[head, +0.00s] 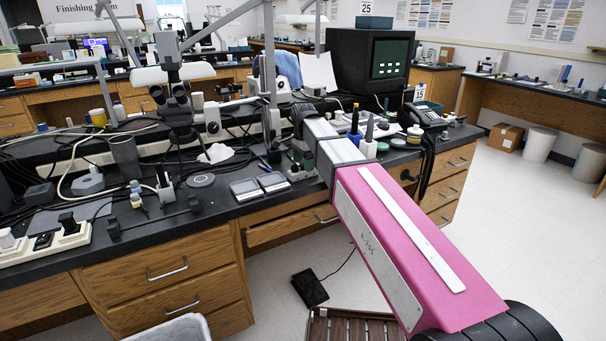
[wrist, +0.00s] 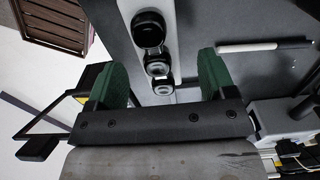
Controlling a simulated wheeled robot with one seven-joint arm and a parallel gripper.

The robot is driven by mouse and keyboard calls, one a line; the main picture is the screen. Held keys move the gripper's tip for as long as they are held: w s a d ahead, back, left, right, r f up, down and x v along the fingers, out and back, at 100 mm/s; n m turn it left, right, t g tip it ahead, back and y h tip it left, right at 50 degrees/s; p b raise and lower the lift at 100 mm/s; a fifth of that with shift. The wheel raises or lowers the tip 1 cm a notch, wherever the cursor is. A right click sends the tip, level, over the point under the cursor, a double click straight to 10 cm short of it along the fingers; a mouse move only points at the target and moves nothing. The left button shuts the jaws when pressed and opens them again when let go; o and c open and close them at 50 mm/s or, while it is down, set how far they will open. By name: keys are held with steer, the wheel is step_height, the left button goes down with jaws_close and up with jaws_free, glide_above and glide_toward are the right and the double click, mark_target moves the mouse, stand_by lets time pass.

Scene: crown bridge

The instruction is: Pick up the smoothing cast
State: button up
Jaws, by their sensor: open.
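I cannot tell for sure which thing is the smoothing cast. In the wrist view, my gripper (wrist: 160,64) is open, its two green fingers spread over the dark counter with nothing clamped. Between and beyond the fingers, several round black pieces (wrist: 149,30) with pale rims stand in a row on or beside a light grey strip. The gripper's dark front edge cuts off the view below them. In the head view, my gripper (head: 301,154) is at the counter's front edge, partly hidden by my wrist, with small items close by.
Two flat grey boxes (head: 246,189) lie left of my gripper, and a dark disc (head: 200,180) lies farther left. A monitor (head: 370,65) and phone (head: 426,117) stand behind and right. A slatted crate (head: 350,326) is on the floor.

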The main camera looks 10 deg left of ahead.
step_height(320, 180, down, 4)
steer(key=shift+s+r, duration=0.1)
steer(key=shift+r, duration=0.1)
steer(key=c, duration=1.1)
steer(key=shift+c, duration=0.2)
steer(key=shift+r, duration=0.15)
